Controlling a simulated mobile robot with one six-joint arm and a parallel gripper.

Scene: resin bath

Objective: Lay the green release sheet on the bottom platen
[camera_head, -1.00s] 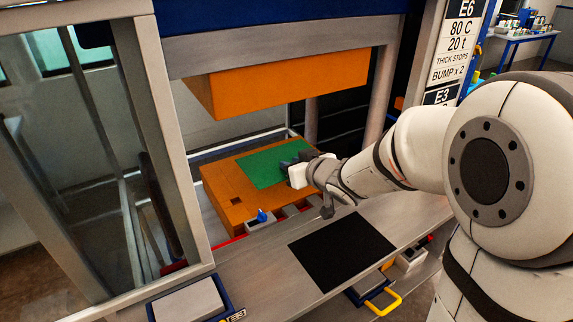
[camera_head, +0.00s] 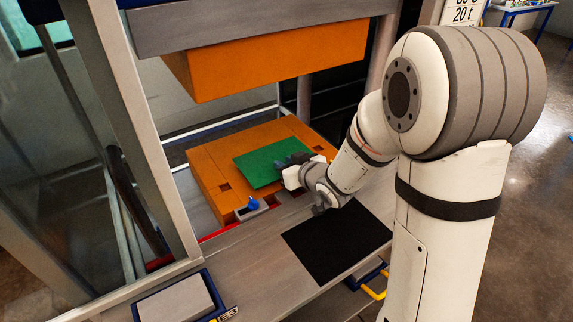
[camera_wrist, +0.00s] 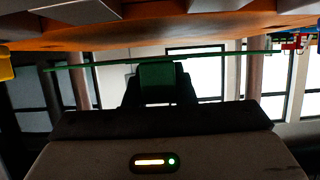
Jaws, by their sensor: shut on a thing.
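The green release sheet (camera_head: 262,166) is a flat, thin rectangle over the middle of the orange bottom platen (camera_head: 209,164). My gripper (camera_head: 297,161) is shut on the sheet's near right edge. In the wrist view, the gripper (camera_wrist: 157,76) grips the sheet (camera_wrist: 90,64), seen edge-on as a thin green line. There, a gap shows between the sheet and an orange surface higher in the picture; I cannot tell which platen that is. In the head view, I cannot tell whether the sheet touches the bottom platen.
The orange upper platen (camera_head: 270,60) hangs above the bottom one, with an open gap between. A grey frame post (camera_head: 125,110) stands at left. A blue knob (camera_head: 253,203) sits at the platen's front. A black mat (camera_head: 337,240) lies on the front shelf.

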